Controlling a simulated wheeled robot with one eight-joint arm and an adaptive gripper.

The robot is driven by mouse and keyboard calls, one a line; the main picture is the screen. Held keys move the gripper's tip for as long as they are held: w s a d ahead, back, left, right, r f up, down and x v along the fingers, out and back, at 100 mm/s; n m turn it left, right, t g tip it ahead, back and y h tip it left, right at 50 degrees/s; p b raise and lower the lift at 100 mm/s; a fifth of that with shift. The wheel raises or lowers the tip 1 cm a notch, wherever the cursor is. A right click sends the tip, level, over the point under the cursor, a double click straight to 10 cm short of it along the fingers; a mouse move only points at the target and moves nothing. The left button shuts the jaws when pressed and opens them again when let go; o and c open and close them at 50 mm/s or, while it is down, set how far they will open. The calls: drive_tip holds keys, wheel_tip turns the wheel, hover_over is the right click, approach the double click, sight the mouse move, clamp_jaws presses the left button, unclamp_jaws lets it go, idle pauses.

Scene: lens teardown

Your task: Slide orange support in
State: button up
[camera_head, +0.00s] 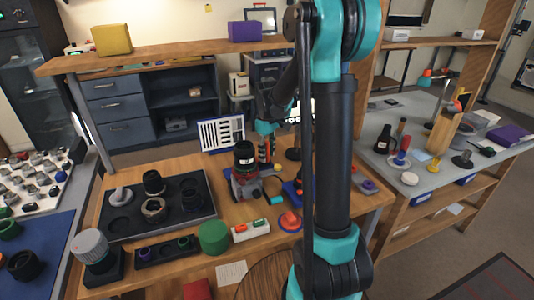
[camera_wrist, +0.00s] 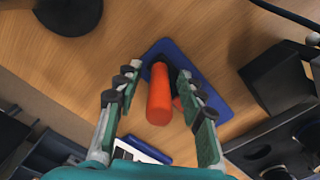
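In the wrist view an orange cylinder (camera_wrist: 159,97) stands between the two fingers of my gripper (camera_wrist: 157,90), end towards the camera. A dark part shows at its far end, over a blue plate (camera_wrist: 212,98). A smaller orange piece shows partly behind it; I cannot tell which orange part is the support. My fingers are apart, with visible gaps on both sides of the cylinder. In the head view my gripper (camera_head: 267,145) points down behind the red and grey fixture (camera_head: 244,186), which carries a black lens (camera_head: 244,156). Contact there cannot be told.
A dark tray (camera_head: 120,222) with lens parts lies left on the wooden table. A white slotted panel (camera_head: 221,133) stands behind. My arm hides part of the right side.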

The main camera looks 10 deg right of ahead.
drive_tip(key=shift+c, duration=0.3)
clamp_jaws()
drive_tip(key=a, duration=0.2)
drive_tip(key=s+a, duration=0.1)
drive_tip(key=a, duration=0.4)
drive_tip(key=shift+s+a, duration=0.25)
drive_tip(key=shift+a, duration=0.1)
drive_tip(key=shift+o, duration=0.3)
unclamp_jaws()
drive_tip(key=shift+a, duration=0.15)
drive_tip(key=shift+r, duration=0.1)
